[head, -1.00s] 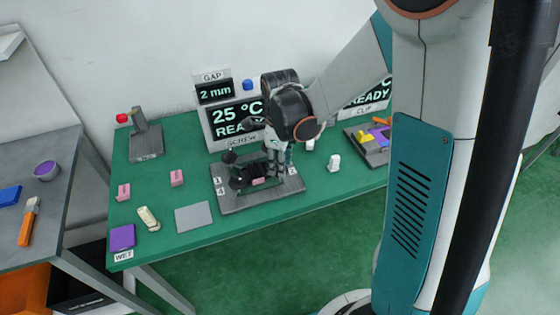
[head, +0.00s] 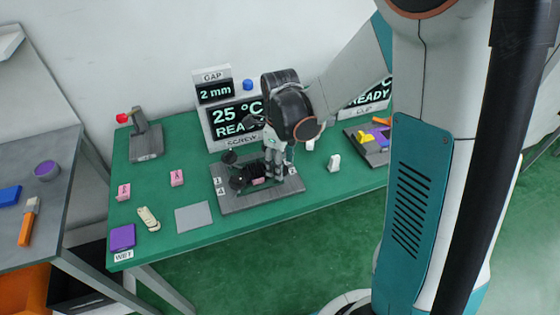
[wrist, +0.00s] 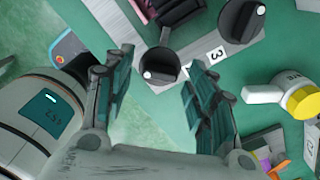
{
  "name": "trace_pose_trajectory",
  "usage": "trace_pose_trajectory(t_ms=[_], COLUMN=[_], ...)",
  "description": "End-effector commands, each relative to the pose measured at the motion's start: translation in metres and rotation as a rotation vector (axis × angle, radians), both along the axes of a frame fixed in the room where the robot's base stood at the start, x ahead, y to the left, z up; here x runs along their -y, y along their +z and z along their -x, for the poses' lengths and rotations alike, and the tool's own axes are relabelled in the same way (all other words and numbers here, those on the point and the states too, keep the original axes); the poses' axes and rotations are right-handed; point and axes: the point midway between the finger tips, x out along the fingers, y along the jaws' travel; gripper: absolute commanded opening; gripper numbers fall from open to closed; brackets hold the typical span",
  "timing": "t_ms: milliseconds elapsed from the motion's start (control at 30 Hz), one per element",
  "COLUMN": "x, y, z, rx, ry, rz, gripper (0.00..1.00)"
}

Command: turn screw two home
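The screw fixture is a grey plate (head: 240,201) on the green table, with black knobs and small number labels. In the wrist view a black round knob (wrist: 158,66) with a white dot lies between my two fingertips, close to the label 2 (wrist: 213,54). A second black knob (wrist: 240,18) with a white dot is farther up and right, clear of the fingers. My gripper (head: 279,172) is over the right part of the plate; it also shows in the wrist view (wrist: 163,62). Its fingers are apart, one on each side of the knob; contact cannot be told.
A display (head: 235,119) behind the fixture reads 25 °C and READY; a smaller one (head: 214,91) reads 2 mm. A white piece (head: 334,163) stands right of the plate. A grey pad (head: 194,217) and a lever fixture (head: 146,142) are to the left.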

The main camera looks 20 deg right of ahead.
Motion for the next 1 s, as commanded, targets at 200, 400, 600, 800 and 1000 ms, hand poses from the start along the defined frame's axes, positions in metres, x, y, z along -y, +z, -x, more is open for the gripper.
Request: trace_pose_trajectory(t_ms=[200,400,600,800,1000], x=[0.000,0.000,0.000,0.000,0.000], y=[0.000,0.013,0.049,0.087,0.112], z=[0.000,0.000,0.000,0.000,0.000], rx=[0.000,0.000,0.000,0.000,0.000], ry=[0.000,0.001,0.001,0.000,0.000], rz=[0.000,0.000,0.000,0.000,0.000], gripper=[0.52,0.52,0.52,0.52,0.52])
